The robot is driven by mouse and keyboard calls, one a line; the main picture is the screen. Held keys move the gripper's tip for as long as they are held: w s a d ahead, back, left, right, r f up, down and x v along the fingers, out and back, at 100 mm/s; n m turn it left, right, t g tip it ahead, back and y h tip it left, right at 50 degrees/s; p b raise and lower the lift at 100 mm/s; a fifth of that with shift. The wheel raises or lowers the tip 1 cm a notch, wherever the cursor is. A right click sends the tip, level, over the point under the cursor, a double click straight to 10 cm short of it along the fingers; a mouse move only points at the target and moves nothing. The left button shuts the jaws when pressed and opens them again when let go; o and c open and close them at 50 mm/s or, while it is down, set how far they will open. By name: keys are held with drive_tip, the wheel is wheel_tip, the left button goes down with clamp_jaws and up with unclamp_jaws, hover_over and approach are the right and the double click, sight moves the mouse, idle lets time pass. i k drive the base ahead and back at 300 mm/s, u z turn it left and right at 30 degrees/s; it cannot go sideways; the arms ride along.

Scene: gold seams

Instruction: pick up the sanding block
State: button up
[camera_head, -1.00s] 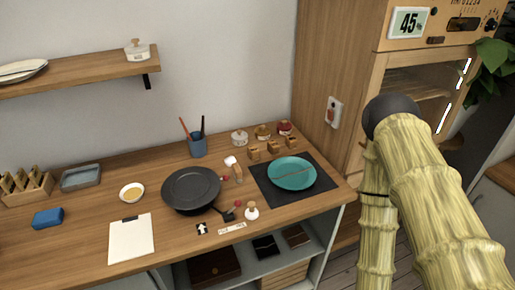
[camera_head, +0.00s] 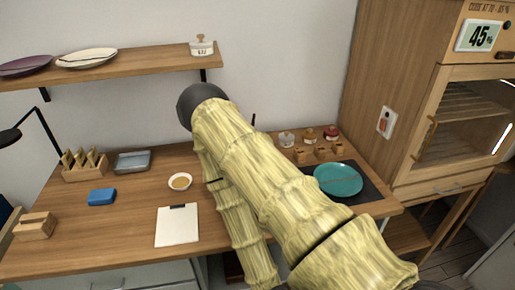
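A small blue block (camera_head: 101,197), which looks like the sanding block, lies flat on the left part of the wooden workbench (camera_head: 120,235). It is fully visible and nothing touches it. My gripper is not in view. Only my bamboo-patterned arm shows, with a dark round joint in front of the wall, to the right of the block. The arm hides the middle of the bench.
Near the block are a wooden slotted rack (camera_head: 84,173), a grey tray (camera_head: 132,161), a small bowl (camera_head: 180,182), a clipboard (camera_head: 177,226) and a wooden block (camera_head: 35,226). A shelf (camera_head: 140,65) hangs above. A teal plate (camera_head: 338,180) lies right of my arm.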

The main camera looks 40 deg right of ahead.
sight(320, 152)
drive_tip(key=u, duration=0.45)
drive_tip(key=k, duration=1.05)
drive_tip(key=z, duration=1.25)
drive_tip(key=i, duration=0.4)
drive_tip(key=z, duration=0.05)
